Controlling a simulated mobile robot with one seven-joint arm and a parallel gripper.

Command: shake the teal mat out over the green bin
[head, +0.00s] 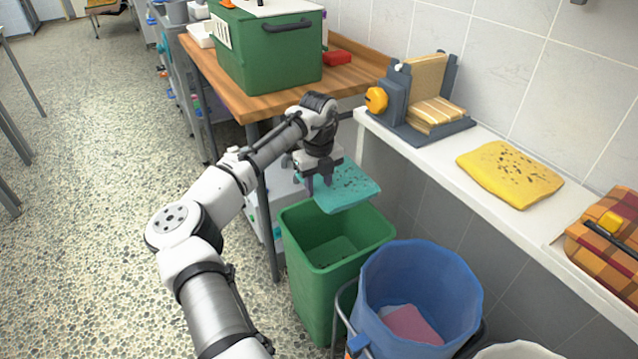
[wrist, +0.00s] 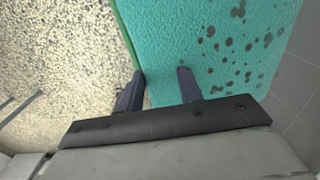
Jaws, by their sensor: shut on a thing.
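The teal mat (head: 345,188) hangs spread out in my gripper (head: 319,184), above the mouth of the green bin. It has dark specks on its upper face, and it fills the right of the wrist view (wrist: 215,50) with dark spots. My gripper is shut on the mat's near left edge; it also shows in the wrist view (wrist: 160,85). The green bin (head: 312,290) stands open on the floor below the mat. Its visible inside looks mostly empty, though part is hidden.
A blue bin (head: 440,285) with a pink cloth (head: 411,324) stands right of the green bin. A white ledge (head: 480,205) holds a speckled yellow mat (head: 509,174) and a grey clamp device (head: 415,125). A green box (head: 262,55) sits on the wooden counter (head: 215,75) behind.

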